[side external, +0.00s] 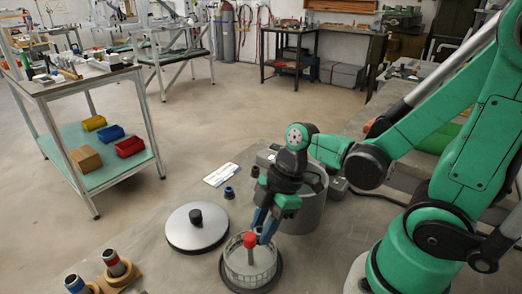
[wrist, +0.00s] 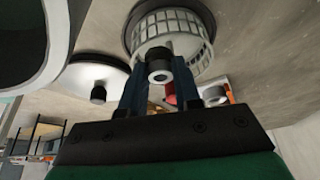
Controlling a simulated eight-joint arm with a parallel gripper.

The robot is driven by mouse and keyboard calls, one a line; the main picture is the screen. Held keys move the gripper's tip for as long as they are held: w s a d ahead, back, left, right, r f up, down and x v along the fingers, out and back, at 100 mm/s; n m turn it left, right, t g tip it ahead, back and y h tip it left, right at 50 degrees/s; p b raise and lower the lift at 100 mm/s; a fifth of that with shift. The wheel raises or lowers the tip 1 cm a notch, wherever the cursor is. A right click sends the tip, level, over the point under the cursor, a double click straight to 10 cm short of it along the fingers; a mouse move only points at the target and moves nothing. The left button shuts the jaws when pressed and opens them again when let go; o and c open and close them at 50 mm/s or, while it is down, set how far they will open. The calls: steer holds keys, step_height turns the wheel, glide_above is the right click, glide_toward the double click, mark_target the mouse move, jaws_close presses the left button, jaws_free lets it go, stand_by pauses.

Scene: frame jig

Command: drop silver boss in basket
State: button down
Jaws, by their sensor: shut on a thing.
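My gripper (side external: 262,228) points down over the round wire basket (side external: 236,268), at the basket's rear right in the side view. In the wrist view, my gripper (wrist: 157,85) is shut on a small round piece with a dark rim and pale silver centre, which I take as the silver boss (wrist: 160,67). The boss is hidden or too small to make out in the side view. The basket (wrist: 150,28) shows behind the fingertips in the wrist view. A red knob (side external: 249,240) stands at the basket; how it is attached is unclear.
A silver lid with a black knob (side external: 182,238) lies left of the basket. A grey pot (side external: 311,208) stands close behind my gripper. Small dark pieces (side external: 229,193) and a white card (side external: 221,175) lie further back.

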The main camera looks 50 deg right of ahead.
steer(key=shift+c, duration=1.9)
jaws_free()
steer(key=shift+r, duration=4)
steer(key=w+d+m+t+h, duration=0.1)
steer(key=m, duration=0.3)
steer(key=w+d+m+t+h, duration=0.1)
steer(key=m+t, duration=0.1)
steer(key=m, duration=0.2)
steer(key=w+d+m+t+h, duration=0.1)
steer(key=d+m+t+h, duration=0.1)
steer(key=m, duration=0.3)
steer(key=shift+w+d+r, duration=0.1)
steer(key=shift+w+r, duration=0.15)
steer(key=shift+w, duration=0.15)
